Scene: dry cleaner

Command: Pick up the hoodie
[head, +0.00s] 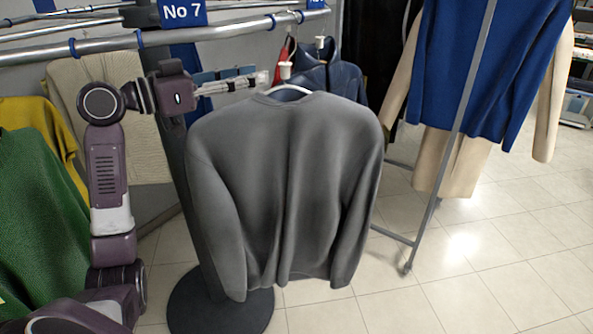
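A grey long-sleeved garment (285,180) hangs from a white hanger (289,88) in the middle of the head view; I see no hood on it. A dark blue garment (345,80) with a raised collar or hood hangs behind it, partly hidden. I cannot tell which of the two is the hoodie. My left gripper (262,76) points right, just left of the grey garment's hanger. Its two fingers look apart, with nothing visible between them, and a small gap separates the tips from the hanger. My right gripper is out of view.
A metal rail (110,43) with blue number tags crosses above, on a dark post with a round base (220,305). Green (40,215) and yellow garments hang at left. A blue garment (480,75) and beige ones hang at right beside a slanted metal pole. Tiled floor is clear at lower right.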

